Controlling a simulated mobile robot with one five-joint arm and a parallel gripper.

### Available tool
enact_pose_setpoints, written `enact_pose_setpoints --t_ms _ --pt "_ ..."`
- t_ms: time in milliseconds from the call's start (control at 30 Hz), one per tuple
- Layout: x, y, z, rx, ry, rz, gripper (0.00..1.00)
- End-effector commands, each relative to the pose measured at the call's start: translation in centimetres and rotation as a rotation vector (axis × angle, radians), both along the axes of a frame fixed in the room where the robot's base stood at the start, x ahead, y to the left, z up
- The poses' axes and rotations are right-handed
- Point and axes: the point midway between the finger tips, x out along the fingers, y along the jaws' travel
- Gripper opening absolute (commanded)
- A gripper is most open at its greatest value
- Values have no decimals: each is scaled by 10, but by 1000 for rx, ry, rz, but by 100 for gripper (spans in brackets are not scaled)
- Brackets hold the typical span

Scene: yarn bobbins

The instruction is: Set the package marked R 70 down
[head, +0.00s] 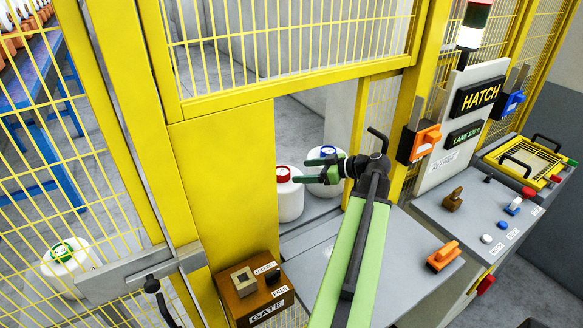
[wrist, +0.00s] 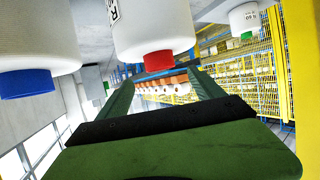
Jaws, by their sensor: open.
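A white package with a red cap (head: 289,201) stands upright on the grey surface in the hatch opening. My gripper (head: 303,171) is open and empty, with its fingers apart close by the red cap. No R 70 marking is readable.
A green-capped white package (head: 78,262) stands behind the mesh at left. Yellow posts and panels (head: 228,180) frame the opening. A brown gate box (head: 248,295) is in front, and a HATCH control console (head: 475,215) stands at right. Blue racking (head: 40,130) with bobbins is far left.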

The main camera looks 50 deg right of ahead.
Motion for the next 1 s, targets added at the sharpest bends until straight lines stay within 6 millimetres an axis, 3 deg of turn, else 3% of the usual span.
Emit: enact_pose_setpoints --t_ms 100,233,767,1000 --pt "-20 -6 12 0 0 -2 77" --pt "-31 -9 14 1 0 0 77" --pt "-33 -9 15 0 0 1 77" --pt "-33 -10 60 0 0 0 77"
